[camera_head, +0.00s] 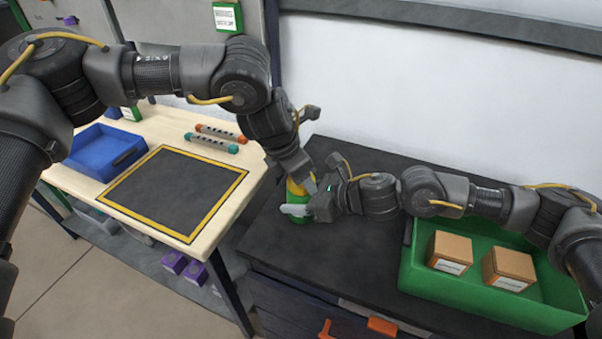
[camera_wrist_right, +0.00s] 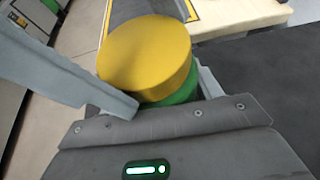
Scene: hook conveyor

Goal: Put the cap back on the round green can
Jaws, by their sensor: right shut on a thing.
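The round green can (camera_head: 291,198) stands on the dark bench top near its left edge. Its yellow cap (camera_wrist_right: 147,50) is over the can's top, with a green band showing below it in the right wrist view. I cannot tell whether the cap is fully seated. My right gripper (camera_head: 305,208) is shut on the green can, one pale finger across the can's side. My left gripper (camera_head: 297,172) is at the cap in the head view, coming down from above. Its fingers are mostly hidden, so its hold is unclear.
A green tray (camera_head: 480,306) with two brown boxes stands at the right under my right arm. On the light table at the left are a blue bin (camera_head: 103,150), a yellow-edged black mat (camera_head: 172,190) and two small tubes (camera_head: 213,142).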

